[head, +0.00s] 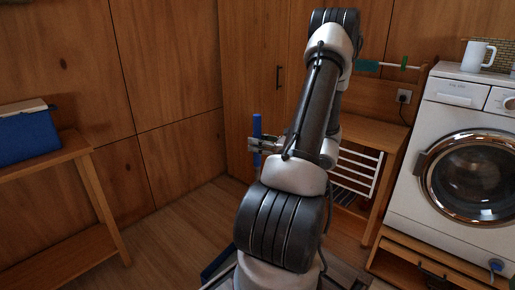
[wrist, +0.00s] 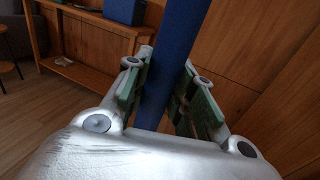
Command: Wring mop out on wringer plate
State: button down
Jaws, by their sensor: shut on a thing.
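A blue upright pole, the mop's handle (head: 257,127), stands to the left of my arm in the head view. My gripper (head: 257,144) is shut on it, with the pole rising above the fingers. In the wrist view the blue handle (wrist: 178,45) runs between the two green-padded fingers of my gripper (wrist: 162,95), slightly tilted. The mop's head is not clearly seen. A blue edge (head: 217,262) shows low on the floor, left of my base; I cannot tell what it belongs to. I cannot make out the wringer plate; my arm and base hide much of the floor there.
A wooden bench (head: 85,205) with a blue box (head: 28,137) stands at the left. A white washing machine (head: 455,165) with a mug (head: 478,56) on top stands at the right. A wooden table (head: 372,135) and white rack (head: 355,175) are behind my arm. Floor at left is clear.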

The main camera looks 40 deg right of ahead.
aim_at(258, 126)
jog(key=shift+r, duration=3.2)
